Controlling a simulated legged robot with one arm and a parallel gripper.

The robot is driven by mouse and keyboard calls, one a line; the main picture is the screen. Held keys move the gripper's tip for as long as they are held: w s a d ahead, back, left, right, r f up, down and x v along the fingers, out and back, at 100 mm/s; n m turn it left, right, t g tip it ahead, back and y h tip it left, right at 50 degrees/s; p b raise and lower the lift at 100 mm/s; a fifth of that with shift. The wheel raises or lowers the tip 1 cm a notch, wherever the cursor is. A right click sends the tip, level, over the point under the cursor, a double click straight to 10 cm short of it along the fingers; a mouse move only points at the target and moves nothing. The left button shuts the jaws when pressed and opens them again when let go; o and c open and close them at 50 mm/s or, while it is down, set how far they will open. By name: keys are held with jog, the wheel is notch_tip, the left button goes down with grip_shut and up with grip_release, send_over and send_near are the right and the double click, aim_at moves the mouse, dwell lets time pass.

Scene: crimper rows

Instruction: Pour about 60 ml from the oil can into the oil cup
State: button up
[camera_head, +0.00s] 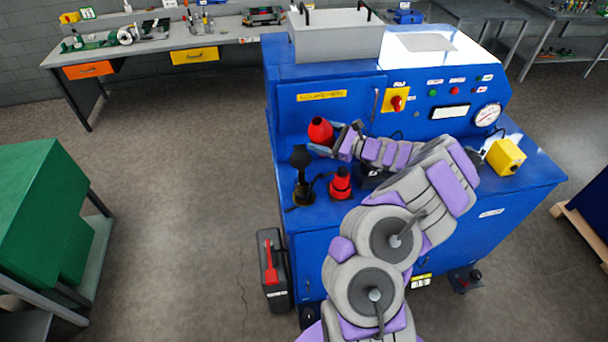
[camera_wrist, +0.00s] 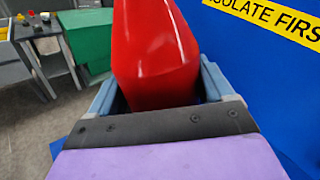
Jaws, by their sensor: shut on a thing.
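My gripper (camera_head: 326,139) is shut on a red tapered can (camera_head: 320,131), which I take to be the oil can. It is held above the left part of the blue machine's ledge. In the wrist view the red can (camera_wrist: 157,55) fills the space between the two blue-grey fingers of my gripper (camera_wrist: 160,88); its top is cut off. Below and left of it, a dark upright piece with a brass-coloured base (camera_head: 303,194) stands on the ledge, perhaps the oil cup. Its inside cannot be made out. No stream of oil shows.
A second red container (camera_head: 340,184) stands on the ledge just right of the brass base. The blue machine (camera_head: 325,110) rises behind, with a switch panel and gauge. A yellow box (camera_head: 505,158) sits at the ledge's right. A dark case (camera_head: 273,270) stands on the floor.

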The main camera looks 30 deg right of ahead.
jog(key=shift+d+m, duration=0.2)
jog(key=shift+m, duration=0.5)
jog(key=shift+w+d+r+m+t+y+p, duration=0.1)
jog(key=shift+r+m+t+y+p, duration=0.1)
jog(key=shift+m+p, duration=0.25)
jog(key=shift+w+r+m+t+y+p, duration=0.1)
jog(key=shift+r+m+t+y+p, duration=0.1)
jog(key=shift+m, duration=0.45)
